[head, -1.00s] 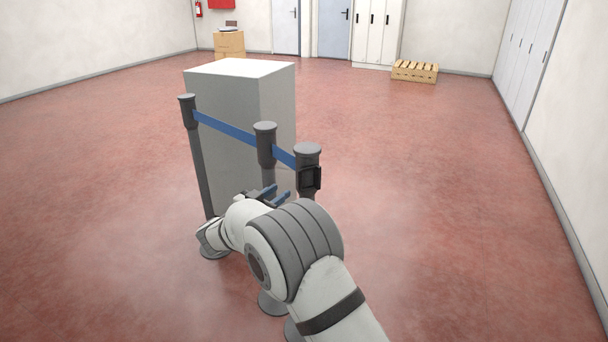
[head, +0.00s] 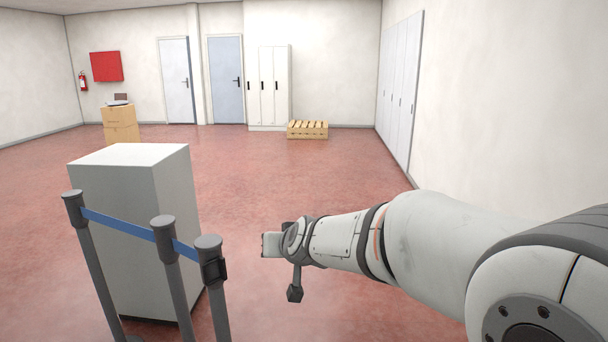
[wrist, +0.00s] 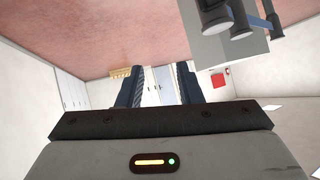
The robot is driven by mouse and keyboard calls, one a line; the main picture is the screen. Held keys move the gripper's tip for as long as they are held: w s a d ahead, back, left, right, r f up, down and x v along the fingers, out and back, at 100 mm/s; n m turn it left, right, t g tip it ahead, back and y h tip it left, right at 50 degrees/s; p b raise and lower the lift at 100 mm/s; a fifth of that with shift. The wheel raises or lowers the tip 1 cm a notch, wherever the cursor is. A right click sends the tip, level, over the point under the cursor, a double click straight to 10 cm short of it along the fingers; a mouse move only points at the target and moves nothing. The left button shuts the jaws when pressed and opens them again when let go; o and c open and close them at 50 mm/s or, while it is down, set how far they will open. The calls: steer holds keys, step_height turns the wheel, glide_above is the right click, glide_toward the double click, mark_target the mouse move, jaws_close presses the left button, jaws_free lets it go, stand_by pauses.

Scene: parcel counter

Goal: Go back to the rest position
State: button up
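My gripper (head: 266,245) is at the end of my arm in the head view, stretched leftward from the right side and held in the air. It is to the right of the barrier posts and apart from them. In the wrist view, which is upside down, the two dark blue fingers of my gripper (wrist: 160,72) stand apart with an empty gap between them. A door shows far off through the gap. Nothing is held.
A grey block-shaped counter (head: 130,155) stands at left, behind posts with a blue belt (head: 120,224). A wooden crate (head: 307,130), lockers (head: 268,88) and cardboard boxes (head: 120,124) are far back. The red floor (head: 270,185) between is clear.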

steer(key=s+d+f+m+g+h+p, duration=0.1)
steer(key=s+d+g, duration=0.3)
steer(key=s+d, duration=0.6)
steer(key=s+d+f+m+g+h+p, duration=0.1)
steer(key=s+d+f+g+h+p, duration=0.1)
steer(key=s+d, duration=0.8)
steer(key=s+g+h, duration=0.1)
steer(key=s, duration=0.5)
steer(key=shift+s+f+g+p, duration=0.25)
steer(key=shift+s+g+p, duration=0.05)
steer(key=shift+s+g, duration=0.1)
